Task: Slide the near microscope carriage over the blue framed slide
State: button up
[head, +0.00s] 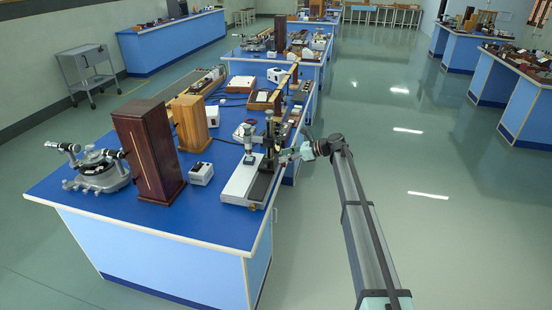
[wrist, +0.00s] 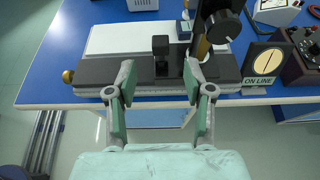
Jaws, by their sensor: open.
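The near microscope carriage (head: 268,150) stands upright on a dark rail (head: 262,187) beside a white plate. In the wrist view its dark column and round black knob (wrist: 222,27) rise right of centre. An upright black block (wrist: 160,48) stands on the rail to their left. A small blue-edged piece (wrist: 184,29), which looks like the blue framed slide, lies on the white plate (wrist: 125,38) and is partly hidden by the microscope. My gripper (wrist: 158,70) is open, its fingers apart on either side of the black block, with no clear grip on it. It also shows in the head view (head: 292,154).
A small white box (head: 201,174) is near the plate. An ON LINE sign (wrist: 262,70) stands right of the rail.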

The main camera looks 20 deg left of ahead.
jog(key=shift+v, duration=1.1)
jog(key=s+d+f+n+h, duration=0.5)
jog(key=s+d+f+n, duration=0.2)
jog(key=s+d+f, duration=0.9)
jog(key=s+d+f+n+h, duration=0.4)
jog(key=s+d+f+n, duration=0.3)
jog(key=s+d+f, duration=0.85)
jog(key=s+d+f+g+h, duration=0.1)
jog(key=s+d+f, duration=0.2)
jog(key=s, duration=1)
jog(key=s+d+f+n+g+h, duration=0.1)
jog(key=s+d+f, duration=0.3)
jog(key=s+d, duration=0.4)
jog(key=s+d+f+n+g+h, duration=0.1)
jog(key=s+d, duration=0.5)
jog(key=s, duration=1.3)
notch_tip(320, 180, down, 3)
jog(key=shift+f+g+h, duration=0.2)
jog(key=shift+g+h, duration=0.5)
jog(key=shift+g, duration=0.3)
